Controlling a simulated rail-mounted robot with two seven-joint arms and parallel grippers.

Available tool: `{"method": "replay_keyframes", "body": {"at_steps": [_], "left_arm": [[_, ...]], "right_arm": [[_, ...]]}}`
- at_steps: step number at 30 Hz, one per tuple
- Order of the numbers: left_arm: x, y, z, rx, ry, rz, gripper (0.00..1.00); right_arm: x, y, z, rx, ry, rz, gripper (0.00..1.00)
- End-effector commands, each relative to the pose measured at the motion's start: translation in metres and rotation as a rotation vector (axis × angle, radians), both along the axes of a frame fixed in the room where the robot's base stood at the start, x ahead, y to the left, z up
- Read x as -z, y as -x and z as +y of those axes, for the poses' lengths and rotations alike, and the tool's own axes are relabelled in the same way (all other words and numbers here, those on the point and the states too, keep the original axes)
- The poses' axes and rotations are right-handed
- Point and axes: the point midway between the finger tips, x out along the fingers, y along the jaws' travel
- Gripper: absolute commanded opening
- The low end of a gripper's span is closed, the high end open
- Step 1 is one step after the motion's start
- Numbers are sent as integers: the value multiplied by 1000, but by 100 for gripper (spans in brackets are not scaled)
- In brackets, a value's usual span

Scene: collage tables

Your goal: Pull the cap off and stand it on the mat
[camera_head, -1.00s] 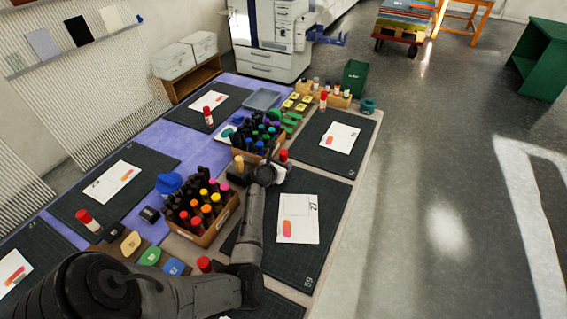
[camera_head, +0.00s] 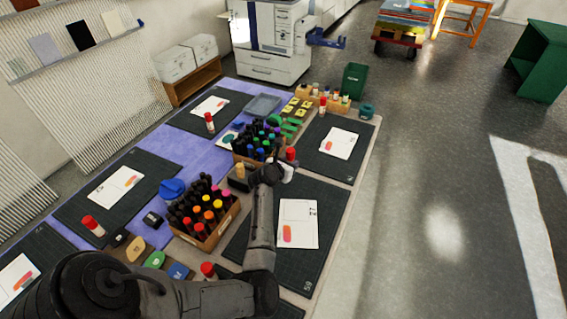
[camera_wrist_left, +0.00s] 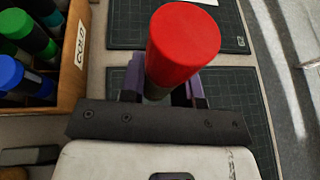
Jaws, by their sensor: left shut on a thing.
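My left gripper (camera_head: 283,172) is shut on a glue stick with a red cap (camera_head: 291,154). The stick stands roughly upright above the far end of a dark cutting mat (camera_head: 262,234). In the left wrist view the red cap (camera_wrist_left: 183,48) rises from between the purple fingers of my left gripper (camera_wrist_left: 165,90). A short grey piece of the stick shows under the cap; the lower part is hidden. The cap appears to be on the stick. My right gripper is not in view.
A cardboard box (camera_head: 207,238) of capped sticks stands left of my forearm. Another box (camera_head: 247,158) of green, blue and purple caps stands close left of the gripper. A white sheet (camera_head: 298,224) lies on the near mat. Another mat (camera_head: 342,170) lies beyond.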

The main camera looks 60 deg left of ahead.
Motion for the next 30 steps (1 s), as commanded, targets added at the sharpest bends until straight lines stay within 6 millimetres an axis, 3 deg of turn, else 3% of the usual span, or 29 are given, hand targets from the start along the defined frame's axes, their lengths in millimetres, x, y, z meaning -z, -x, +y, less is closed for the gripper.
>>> {"method": "replay_keyframes", "body": {"at_steps": [3, 12, 19, 29, 30], "left_arm": [[-19, -9, -25, 1, 3, -6, 2], [-43, -21, -66, 0, 2, -3, 2], [-50, -26, -79, -1, 1, -3, 2], [-51, -26, -81, 0, 0, -1, 2], [-51, -26, -81, 0, 0, -1, 29]], "right_arm": [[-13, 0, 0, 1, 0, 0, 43], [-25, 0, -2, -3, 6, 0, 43], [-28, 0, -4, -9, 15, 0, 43], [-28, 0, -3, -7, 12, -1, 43], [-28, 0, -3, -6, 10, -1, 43]]}}
